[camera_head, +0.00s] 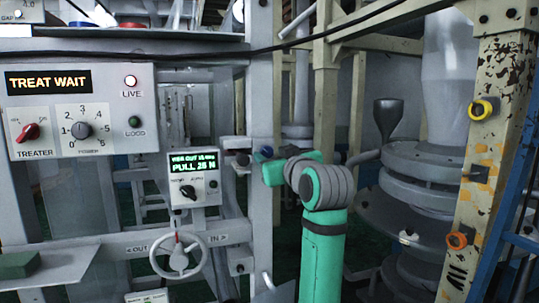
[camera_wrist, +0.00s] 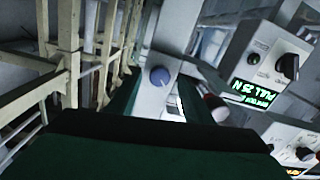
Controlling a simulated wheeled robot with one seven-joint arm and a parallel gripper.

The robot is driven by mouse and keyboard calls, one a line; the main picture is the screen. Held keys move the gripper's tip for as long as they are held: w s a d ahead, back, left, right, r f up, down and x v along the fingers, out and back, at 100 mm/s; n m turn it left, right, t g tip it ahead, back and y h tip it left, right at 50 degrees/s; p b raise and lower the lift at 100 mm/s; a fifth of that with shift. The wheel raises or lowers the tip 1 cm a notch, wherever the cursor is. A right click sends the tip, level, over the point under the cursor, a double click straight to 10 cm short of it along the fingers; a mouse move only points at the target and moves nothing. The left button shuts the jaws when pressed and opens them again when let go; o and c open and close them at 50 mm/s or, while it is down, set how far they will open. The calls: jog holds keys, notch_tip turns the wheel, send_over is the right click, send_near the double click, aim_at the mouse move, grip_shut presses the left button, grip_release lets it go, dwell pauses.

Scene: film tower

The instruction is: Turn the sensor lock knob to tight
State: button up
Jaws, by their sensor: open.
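A round blue knob (camera_wrist: 160,76), which fits the sensor lock knob, sits on a grey bracket in the wrist view. No lock label or tight mark is readable. My gripper (camera_wrist: 158,82) is open, with its dark green fingers on either side of the knob's line of view; I cannot tell whether they touch it. In the head view my green gripper (camera_head: 259,164) is just right of the knob, partly hidden by my wrist.
The tension display box (camera_head: 194,179) reads "PULL 25 N" left of the post. A grey handwheel (camera_head: 175,254) is below it. The treater panel (camera_head: 80,110) reads "TREAT WAIT". A red-and-dark cylinder (camera_wrist: 214,106) stands near the right finger. A yellow-cream frame (camera_wrist: 70,60) rises at left.

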aim_at(266, 152)
jog(key=shift+x, duration=1.05)
jog(key=c, duration=1.1)
jog(key=shift+o, duration=0.2)
